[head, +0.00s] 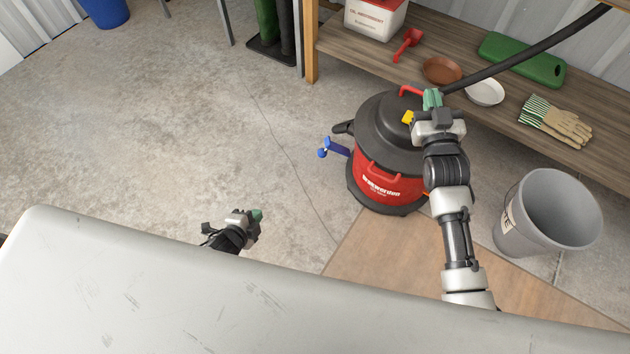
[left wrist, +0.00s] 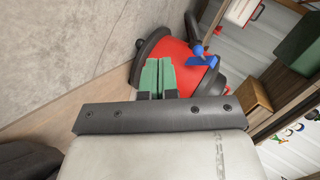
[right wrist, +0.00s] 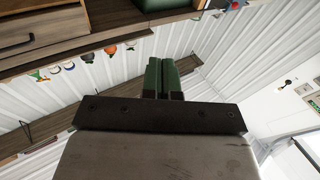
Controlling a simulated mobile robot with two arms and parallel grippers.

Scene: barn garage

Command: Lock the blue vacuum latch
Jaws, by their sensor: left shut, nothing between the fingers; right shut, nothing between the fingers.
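The blue vacuum latch (head: 334,148) sticks out from the left side of the red vacuum (head: 372,181) with its black lid (head: 385,120). In the left wrist view the latch (left wrist: 203,58) shows just beyond and right of my left fingertips. My left gripper (head: 256,215) is shut and empty, low and to the left of the vacuum, apart from the latch. My right gripper (head: 433,98) is shut and empty, above the right part of the lid in the head view. Whether it touches the vacuum cannot be told. The right wrist view shows only walls and shelves beyond its fingers (right wrist: 161,78).
A wooden shelf (head: 440,75) behind the vacuum holds a red scoop (head: 408,44), bowls, a green case (head: 522,58) and gloves (head: 555,121). A grey bin (head: 547,212) stands at right. A pale surface (head: 130,290) fills the front. Floor left of the vacuum is clear.

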